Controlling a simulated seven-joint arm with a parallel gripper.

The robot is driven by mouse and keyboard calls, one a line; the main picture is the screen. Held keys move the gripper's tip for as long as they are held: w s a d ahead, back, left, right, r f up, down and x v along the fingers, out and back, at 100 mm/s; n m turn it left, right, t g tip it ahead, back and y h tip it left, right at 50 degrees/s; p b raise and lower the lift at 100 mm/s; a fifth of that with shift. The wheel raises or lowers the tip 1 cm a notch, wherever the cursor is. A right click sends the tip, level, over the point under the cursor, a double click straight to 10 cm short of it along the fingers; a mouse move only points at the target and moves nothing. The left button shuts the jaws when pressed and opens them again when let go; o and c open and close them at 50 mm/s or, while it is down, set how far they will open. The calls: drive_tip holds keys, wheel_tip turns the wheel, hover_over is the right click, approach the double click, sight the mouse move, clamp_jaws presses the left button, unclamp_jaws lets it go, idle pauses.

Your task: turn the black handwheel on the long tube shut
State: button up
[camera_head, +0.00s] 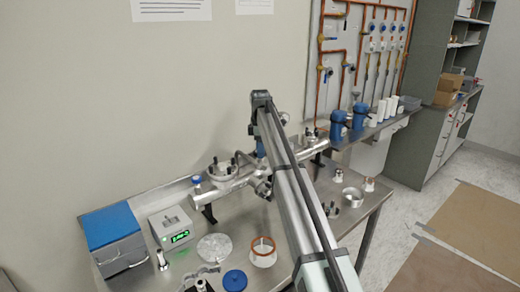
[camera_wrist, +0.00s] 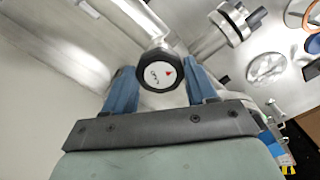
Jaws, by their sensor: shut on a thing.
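The black handwheel (camera_wrist: 159,69) has a white round face with a red mark. In the wrist view it sits between the two blue fingers of my gripper (camera_wrist: 162,83), which is shut on it from both sides. The long metal tube (camera_head: 233,184) runs across the back of the steel bench in the head view. My arm crosses in front of the tube's middle and hides the handwheel there. A small piece of blue finger shows beside the arm, close to the tube. How far the wheel is turned cannot be told.
A flanged port with clamps (camera_head: 221,170) stands on the tube's left part. A green-lit display box (camera_head: 172,228) and a blue-lidded box (camera_head: 112,236) are at left. A copper-rimmed ring piece (camera_head: 263,252) and a blue cap (camera_head: 235,280) lie in front. Copper piping is on the wall behind.

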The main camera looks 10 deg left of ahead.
drive_tip(key=m, duration=1.2)
drive_tip(key=shift+m, duration=0.4)
drive_tip(key=m, duration=0.6)
drive_tip(key=shift+a, duration=0.1)
drive_tip(key=m, duration=0.5)
drive_tip(key=shift+m, duration=0.4)
drive_tip(key=m, duration=1.2)
drive_tip(key=shift+m, duration=0.3)
drive_tip(key=m, duration=1.1)
drive_tip(key=shift+m, duration=0.5)
